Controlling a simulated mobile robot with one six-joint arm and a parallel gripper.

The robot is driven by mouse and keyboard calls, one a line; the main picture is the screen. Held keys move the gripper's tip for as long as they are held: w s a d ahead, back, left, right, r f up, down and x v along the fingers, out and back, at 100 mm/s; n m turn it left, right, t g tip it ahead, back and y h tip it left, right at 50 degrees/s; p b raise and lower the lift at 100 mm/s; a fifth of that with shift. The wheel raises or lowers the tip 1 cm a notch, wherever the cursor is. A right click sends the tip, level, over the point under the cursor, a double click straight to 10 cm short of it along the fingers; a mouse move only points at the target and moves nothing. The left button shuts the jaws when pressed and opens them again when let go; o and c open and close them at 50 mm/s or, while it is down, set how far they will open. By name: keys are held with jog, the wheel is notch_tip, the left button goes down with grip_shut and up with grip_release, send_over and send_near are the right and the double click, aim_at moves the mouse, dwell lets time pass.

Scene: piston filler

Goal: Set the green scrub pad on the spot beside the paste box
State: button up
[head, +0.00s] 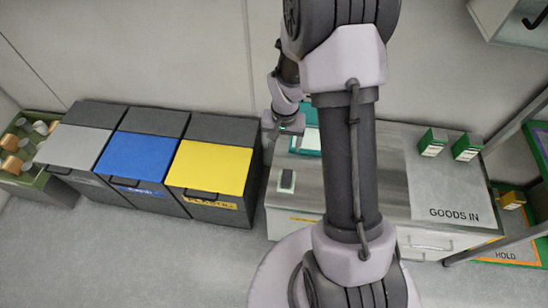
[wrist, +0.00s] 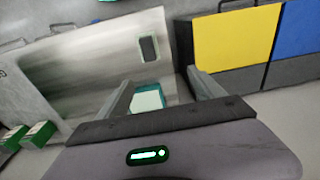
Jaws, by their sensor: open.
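My gripper (head: 284,128) is open above the back left of the grey counter; in the wrist view its fingers (wrist: 160,76) are apart with nothing held. A teal tray or box with a pale top (wrist: 148,98) lies below between the fingers; in the head view the teal thing (head: 311,143) is partly behind my arm. I cannot tell whether it is the paste box. A dark-rimmed grey rectangle (head: 287,181) lies on the counter's front left, also in the wrist view (wrist: 149,48). No green scrub pad is clearly identifiable; a small green sliver (wrist: 106,1) shows at the wrist view's top edge.
Grey, blue (head: 136,156) and yellow (head: 209,167) lidded bins stand left of the counter. A green crate (head: 42,190) of cups is at far left. A HOLD area (head: 508,252) and a shelf frame are at right.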

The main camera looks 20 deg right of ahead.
jog(key=s+a+r+t, duration=0.1)
jog(key=s+a+r, duration=0.15)
jog(key=r, duration=0.55)
jog(key=s+a+r+t, duration=0.1)
jog(key=a+r, duration=0.3)
jog(key=r, duration=0.5)
jog(key=s+a+r+n+t+y, duration=0.1)
jog(key=s+a+r, duration=0.3)
jog(key=s, duration=0.3)
jog(key=s+a+r+n+t+y, duration=0.1)
jog(key=s+a+r+t, duration=0.1)
jog(key=s+a+r, duration=0.2)
jog(key=s+r, duration=0.3)
jog(key=s, duration=0.1)
jog(key=shift+s, duration=0.2)
jog(key=shift+d, duration=0.15)
